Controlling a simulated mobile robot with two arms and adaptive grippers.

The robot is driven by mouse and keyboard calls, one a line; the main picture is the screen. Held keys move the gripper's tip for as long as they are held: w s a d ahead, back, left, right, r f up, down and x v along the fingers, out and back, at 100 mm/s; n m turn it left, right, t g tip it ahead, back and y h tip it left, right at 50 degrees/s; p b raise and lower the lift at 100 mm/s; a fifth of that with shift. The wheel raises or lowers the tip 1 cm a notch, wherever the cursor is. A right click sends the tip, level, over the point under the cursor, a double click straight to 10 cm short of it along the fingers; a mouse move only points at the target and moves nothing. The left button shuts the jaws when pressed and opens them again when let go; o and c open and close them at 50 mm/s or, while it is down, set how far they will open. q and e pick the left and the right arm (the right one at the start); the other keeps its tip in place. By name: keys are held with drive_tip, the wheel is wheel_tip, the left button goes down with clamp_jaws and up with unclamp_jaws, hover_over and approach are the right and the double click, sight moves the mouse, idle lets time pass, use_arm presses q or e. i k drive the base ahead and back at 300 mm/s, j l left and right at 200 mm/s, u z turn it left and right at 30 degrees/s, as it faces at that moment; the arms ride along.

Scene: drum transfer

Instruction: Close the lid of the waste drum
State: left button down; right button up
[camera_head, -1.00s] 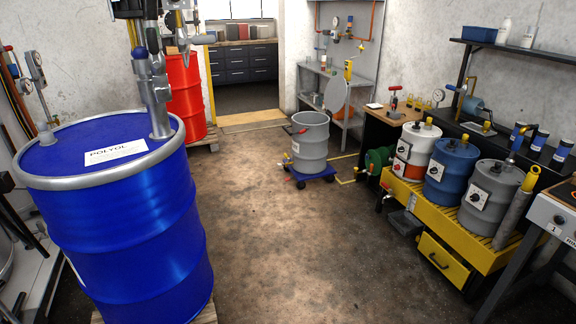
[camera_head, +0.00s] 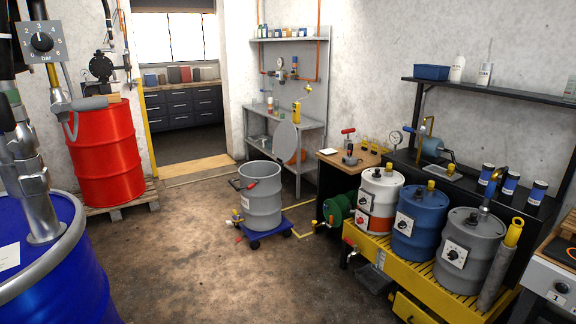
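The grey waste drum (camera_head: 261,199) stands upright on a blue wheeled dolly (camera_head: 265,231) in the middle of the floor. A round grey lid (camera_head: 286,148) stands raised, tilted up behind the rim on the right. Dark handles with red show at the drum's left rim, and small labels are on its front. Neither of my grippers is in view.
A large blue drum (camera_head: 60,270) fills the lower left. A red drum (camera_head: 105,155) stands on a pallet at the back left. A yellow rack (camera_head: 425,270) with several small drums is at the right. A shelf bench (camera_head: 300,130) stands behind the waste drum. Brown floor lies open in front.

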sight(286, 137)
drive_tip(key=i, duration=2.65)
drive_tip(key=j+u, duration=0.05)
drive_tip(key=j, duration=0.05)
